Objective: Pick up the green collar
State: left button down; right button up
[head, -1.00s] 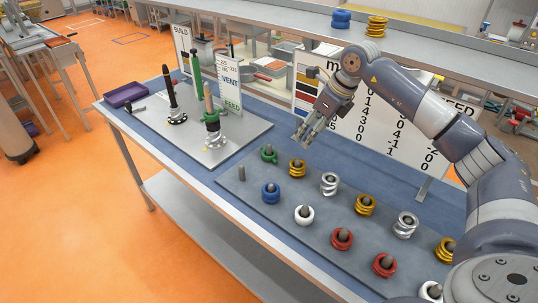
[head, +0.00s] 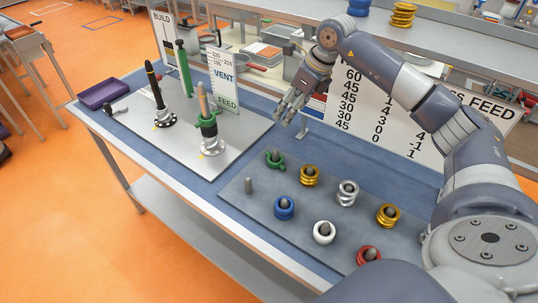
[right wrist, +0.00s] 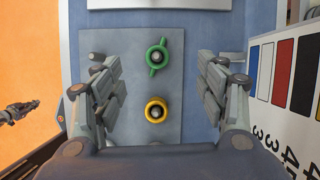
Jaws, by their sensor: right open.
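The green collar (head: 276,164), a ring with small side wings, sits around a short peg on the grey peg board, at its back left corner in the head view. It also shows in the right wrist view (right wrist: 156,57), near the top centre. My right gripper (head: 285,117) is open and empty, above and behind the collar. In the right wrist view its fingers (right wrist: 160,78) stand wide apart, with the collar in line between them but farther off. A dark gripper-like part (right wrist: 18,112), possibly my left gripper, shows at the left edge there; its jaws are unclear.
A gold collar (head: 309,176) and a blue collar (head: 284,207) sit on nearby pegs. A bare peg (head: 248,186) stands left of them. Another green piece (head: 207,122) is on an upright shaft on the build plate (head: 186,155). A large white sign (head: 385,110) stands behind the board.

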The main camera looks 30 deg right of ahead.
jog(key=f, duration=0.2)
jog(key=b, duration=0.9)
send_near(277, 156)
jog(key=x, duration=0.1)
jog(key=p+x, duration=0.1)
jog(key=x, duration=0.1)
jog(key=d+x, duration=0.1)
jog(key=x, duration=0.1)
jog(key=shift+w, duration=0.35)
jog(key=shift+w+a+f+p, duration=0.1)
jog(key=shift+a+f+p, duration=0.15)
jog(key=shift+f+p, duration=0.3)
jog(key=p+x, duration=0.1)
jog(key=x, duration=0.2)
jog(key=shift+a+f, duration=0.2)
jog(key=shift+f, duration=0.05)
jog(key=shift+w+f, duration=0.2)
jog(key=shift+f, duration=0.25)
pick_arm(q)
notch_tip(277, 156, down, 6)
jog(key=shift+s, duration=0.4)
jog(key=shift+f, duration=0.1)
pick_arm(e)
jog(key=shift+c, duration=0.6)
